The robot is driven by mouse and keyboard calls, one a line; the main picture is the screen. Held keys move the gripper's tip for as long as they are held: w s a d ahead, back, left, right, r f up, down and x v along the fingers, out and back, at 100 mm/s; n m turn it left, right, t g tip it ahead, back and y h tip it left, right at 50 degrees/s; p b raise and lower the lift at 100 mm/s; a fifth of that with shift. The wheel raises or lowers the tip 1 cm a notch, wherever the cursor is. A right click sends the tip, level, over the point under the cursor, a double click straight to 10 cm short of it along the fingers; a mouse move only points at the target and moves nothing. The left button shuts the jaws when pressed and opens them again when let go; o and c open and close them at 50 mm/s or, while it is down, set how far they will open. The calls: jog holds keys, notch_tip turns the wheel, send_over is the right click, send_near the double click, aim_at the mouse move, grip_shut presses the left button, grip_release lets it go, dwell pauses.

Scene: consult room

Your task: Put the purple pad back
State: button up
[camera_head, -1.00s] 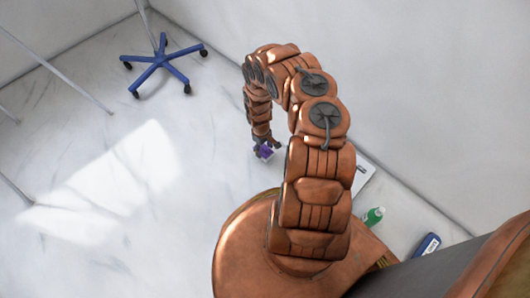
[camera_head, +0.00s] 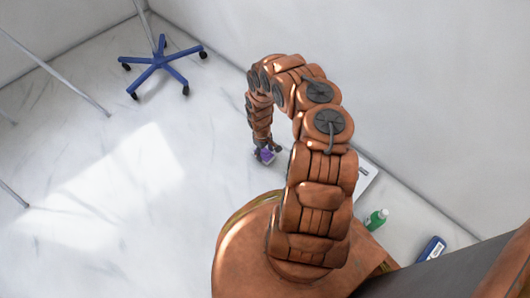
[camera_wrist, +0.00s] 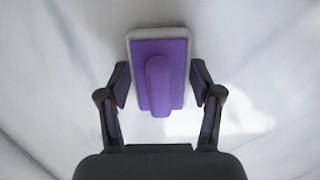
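The purple pad (camera_wrist: 176,88) has a raised purple grip along its middle and a pale, rounded backing that shows as a rim. In the wrist view it sits between the two fingers of my gripper (camera_wrist: 160,88), one at each long side. In the head view the pad (camera_head: 266,156) is a small purple patch at the tip of my gripper (camera_head: 264,152), partly hidden by the fingers. It appears to be held above the pale floor.
A green bottle (camera_head: 377,219), a blue container (camera_head: 431,248) and a white flat item (camera_head: 367,177) are on the right, partly behind my arm. A wall (camera_head: 430,80) bounds the right.

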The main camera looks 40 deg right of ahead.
jog(key=o, duration=0.4)
notch_tip(320, 180, up, 31)
jog(key=s+m+g+h+p, duration=0.1)
jog(key=p, duration=0.5)
jog(key=s+a+r+m, duration=0.1)
jog(key=s+a+r, duration=0.2)
jog(key=r, duration=0.4)
jog(key=s+a+r, duration=0.2)
jog(key=a+r, duration=0.1)
jog(key=r, duration=0.3)
jog(key=s+a+r, duration=0.7)
jog(key=s+a, duration=0.2)
jog(key=s, duration=0.3)
jog(key=s+a+r+g+y, duration=0.1)
jog(key=s+a+r, duration=0.7)
jog(key=s, duration=0.5)
jog(key=shift+a+r+n, duration=0.15)
jog(key=shift+a+n, duration=0.15)
jog(key=shift+a, duration=0.05)
